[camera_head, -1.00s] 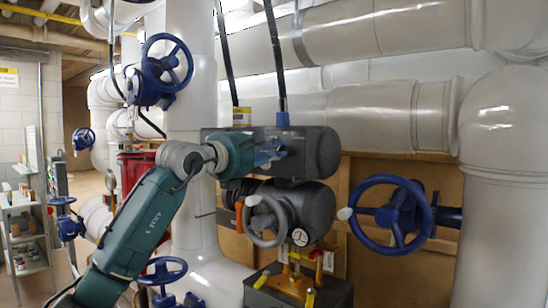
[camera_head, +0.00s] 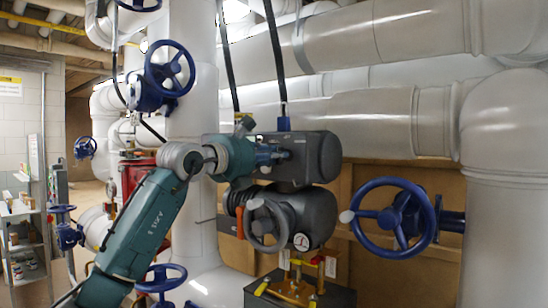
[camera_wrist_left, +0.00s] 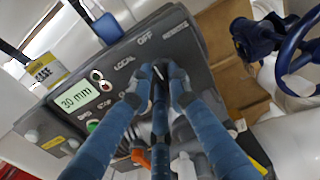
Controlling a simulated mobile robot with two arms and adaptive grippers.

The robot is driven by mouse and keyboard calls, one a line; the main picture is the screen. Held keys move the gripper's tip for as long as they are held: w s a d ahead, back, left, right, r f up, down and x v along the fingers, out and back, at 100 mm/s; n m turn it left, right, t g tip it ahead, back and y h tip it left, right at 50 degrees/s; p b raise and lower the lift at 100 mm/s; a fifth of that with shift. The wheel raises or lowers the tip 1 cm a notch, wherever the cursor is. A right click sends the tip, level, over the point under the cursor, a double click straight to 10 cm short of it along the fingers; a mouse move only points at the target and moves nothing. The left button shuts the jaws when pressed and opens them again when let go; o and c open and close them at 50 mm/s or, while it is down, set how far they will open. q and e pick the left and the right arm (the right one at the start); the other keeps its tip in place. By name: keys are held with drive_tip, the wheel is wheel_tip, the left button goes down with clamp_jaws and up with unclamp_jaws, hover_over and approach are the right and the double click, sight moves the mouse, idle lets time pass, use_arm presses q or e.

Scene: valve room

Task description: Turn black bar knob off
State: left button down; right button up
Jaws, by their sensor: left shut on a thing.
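The black bar knob (camera_wrist_left: 158,74) sits on the face of a dark grey actuator box, with the labels LOCAL and OFF beside it. My left gripper (camera_wrist_left: 160,84) is shut on the knob, its blue fingers on both sides of it. The fingers hide much of the knob. In the head view, my left gripper (camera_head: 280,154) reaches from the left to the front of the actuator box (camera_head: 318,158); the knob itself is too hidden there to make out. My right gripper is in neither view.
A display (camera_wrist_left: 78,97) reading 30 mm is left of the knob. A grey handwheel (camera_head: 268,222) is below my left gripper. A large blue handwheel (camera_head: 393,218) stands to the right. White pipes (camera_head: 375,115) run behind and above.

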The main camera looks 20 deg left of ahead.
use_arm(q)
drive_tip(key=shift+r, duration=0.1)
drive_tip(key=c, duration=1.6)
unclamp_jaws()
drive_tip(key=shift+c, duration=0.2)
drive_tip(key=v, duration=1.2)
